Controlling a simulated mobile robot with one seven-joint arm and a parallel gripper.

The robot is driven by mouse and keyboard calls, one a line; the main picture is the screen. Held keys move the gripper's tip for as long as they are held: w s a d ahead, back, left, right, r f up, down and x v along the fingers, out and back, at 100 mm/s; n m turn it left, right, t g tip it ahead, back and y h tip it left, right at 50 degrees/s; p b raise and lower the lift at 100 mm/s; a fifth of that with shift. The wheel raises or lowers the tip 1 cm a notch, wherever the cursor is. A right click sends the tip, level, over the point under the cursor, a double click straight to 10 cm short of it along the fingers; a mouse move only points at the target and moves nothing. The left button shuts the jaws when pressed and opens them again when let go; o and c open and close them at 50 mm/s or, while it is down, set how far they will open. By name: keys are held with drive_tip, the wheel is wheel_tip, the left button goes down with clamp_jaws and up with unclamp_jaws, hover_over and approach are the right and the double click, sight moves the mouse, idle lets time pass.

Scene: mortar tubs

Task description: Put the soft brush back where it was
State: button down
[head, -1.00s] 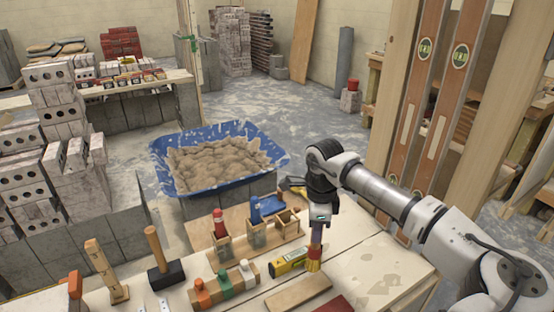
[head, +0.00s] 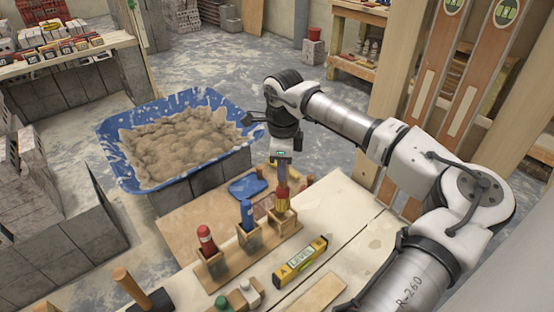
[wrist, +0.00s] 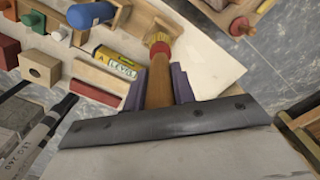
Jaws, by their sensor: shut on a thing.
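The soft brush has a brown wooden handle (wrist: 160,80) and a red and yellow lower end (head: 282,197). My gripper (head: 282,172) is shut on its handle, with a purple finger on each side in the wrist view. The brush hangs about upright at the right-hand box of a wooden rack (head: 283,222). Its lower end is at the mouth of that box. I cannot tell whether it is inside or just above. The rack's other boxes hold a red-topped tool (head: 207,241) and a blue-topped tool (head: 246,214).
A yellow level (head: 300,262) lies in front of the rack. Green and white pegs (head: 222,302) stand nearer. A blue tub of mortar (head: 122,165) stands behind, left. A blue flat thing (head: 247,187) lies behind the rack. Two long levels lean on the right.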

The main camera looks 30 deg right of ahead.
sight(282, 190)
drive_tip(key=shift+s+f+b, duration=0.15)
drive_tip(key=shift+f+b, duration=0.3)
drive_tip(key=shift+f, duration=0.4)
drive_tip(key=shift+f+b, duration=2.15)
drive_tip(key=shift+f, duration=0.95)
drive_tip(key=shift+f+b, duration=0.4)
drive_tip(key=shift+f, duration=0.1)
drive_tip(key=c, duration=1.1)
unclamp_jaws()
drive_tip(key=shift+r, duration=0.1)
wheel_tip(282, 190, up, 14)
drive_tip(key=shift+f+b, duration=0.1)
drive_tip(key=shift+b, duration=0.25)
